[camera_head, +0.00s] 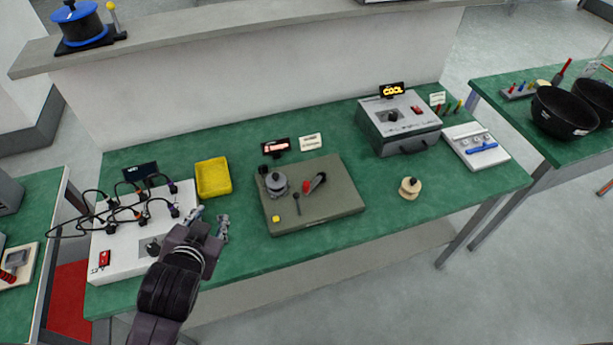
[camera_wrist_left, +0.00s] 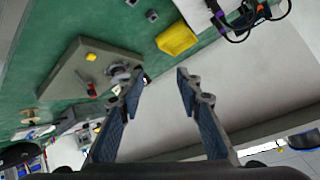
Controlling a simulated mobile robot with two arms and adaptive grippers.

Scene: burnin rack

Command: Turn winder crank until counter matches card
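The winder is an olive-grey base plate (camera_head: 335,213) on the green bench, carrying a grey spool (camera_head: 276,185), a thin black lever (camera_head: 298,203), a yellow square (camera_head: 276,219) and a crank with a red part (camera_head: 308,187). A black counter (camera_head: 276,147) with lit red digits stands behind it, too small to read. A white card (camera_head: 310,142) is beside the counter, its text unreadable. My left gripper (camera_head: 210,221) is open and empty, left of the winder and apart from it. In the left wrist view its fingers (camera_wrist_left: 160,90) are spread, and the winder plate (camera_wrist_left: 62,85) shows at left. My right gripper is out of view.
A yellow bin (camera_head: 213,178) stands left of the winder, near a white panel (camera_head: 125,258) with black cables. A wooden spool (camera_head: 410,187) is at right, before a grey box (camera_head: 400,120) showing "COOL". The bench front between winder and spool is clear.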

